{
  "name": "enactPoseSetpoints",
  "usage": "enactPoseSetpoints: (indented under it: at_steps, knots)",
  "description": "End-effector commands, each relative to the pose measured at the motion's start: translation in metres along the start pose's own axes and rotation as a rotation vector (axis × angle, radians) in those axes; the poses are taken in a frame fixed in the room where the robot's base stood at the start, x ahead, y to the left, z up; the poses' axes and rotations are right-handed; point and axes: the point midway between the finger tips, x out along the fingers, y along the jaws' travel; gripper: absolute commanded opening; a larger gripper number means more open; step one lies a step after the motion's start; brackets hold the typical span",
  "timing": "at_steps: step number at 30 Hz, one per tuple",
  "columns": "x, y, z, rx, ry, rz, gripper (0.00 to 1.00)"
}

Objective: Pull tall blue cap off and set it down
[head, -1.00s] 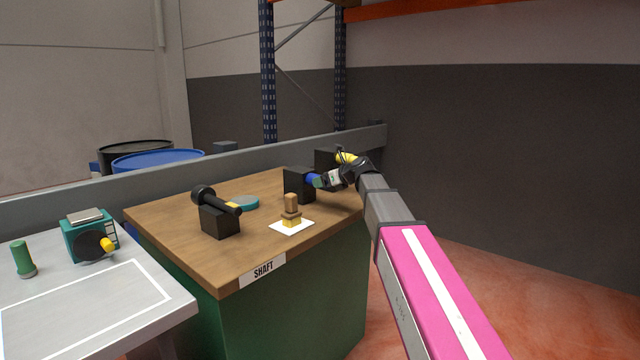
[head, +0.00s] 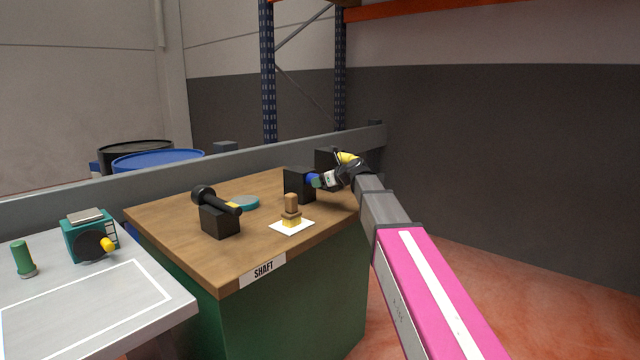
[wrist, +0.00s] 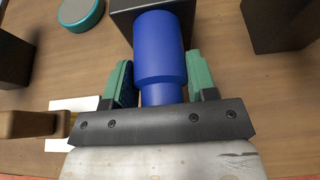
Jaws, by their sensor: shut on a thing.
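The tall blue cap (wrist: 160,50) lies sideways between the green fingers of my gripper (wrist: 160,82) in the wrist view. It has a wide part toward the black block (wrist: 186,12) and a narrower part toward my palm. Its far end meets the block's face, and I see no gap there. My gripper is shut on the cap. In the head view the cap (head: 312,180) is a small blue patch between the black block (head: 298,184) and my gripper (head: 318,181), partly hidden by the fingers.
A brown-and-yellow peg (head: 291,210) stands on a white square in front. A black block with a dark shaft (head: 220,220) and a teal disc (head: 245,202) are to the left. Another black block (head: 326,158) stands behind my gripper. The wooden top (head: 165,225) is bare at left.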

Motion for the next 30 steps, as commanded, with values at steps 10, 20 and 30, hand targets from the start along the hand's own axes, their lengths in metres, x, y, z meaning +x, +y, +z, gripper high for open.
enactPoseSetpoints:
  at_steps: [10,20,30]
  knots:
    - [-0.005,0.0,-0.002,0.0,0.0,0.0,0.09]
    - [-0.013,0.0,-0.005,0.001,0.0,0.0,0.09]
    - [-0.021,0.001,-0.008,0.001,0.0,0.001,0.09]
